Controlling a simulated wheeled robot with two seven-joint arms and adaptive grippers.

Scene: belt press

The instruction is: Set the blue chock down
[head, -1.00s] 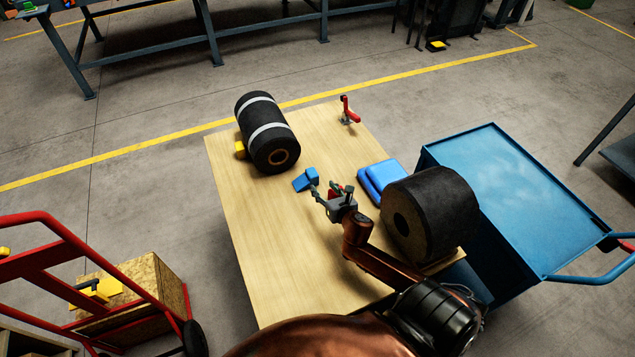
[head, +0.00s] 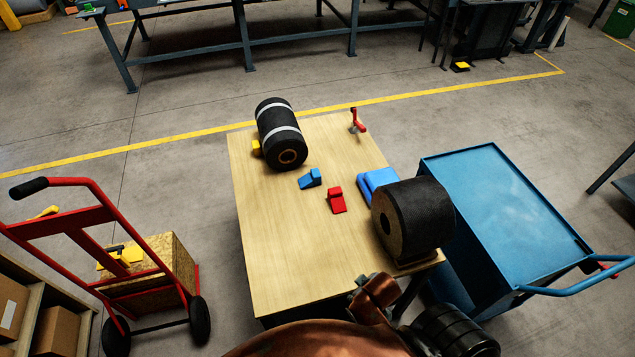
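The blue chock (head: 311,179) rests on the wooden table top, just in front of the banded black roll (head: 281,135). A small gap of bare wood seems to lie between them. No gripper touches the chock. A red chock (head: 337,201) lies on the table to its right and nearer to me. My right arm is folded back at the table's near edge, with only copper and dark links showing. I cannot make out its gripper there. My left gripper is outside the view.
A large black roll (head: 417,218) stands at the table's right edge beside blue pads (head: 372,183). A red clamp (head: 357,121) is at the far edge. A blue cart (head: 490,205) stands right, a red hand truck (head: 75,225) left.

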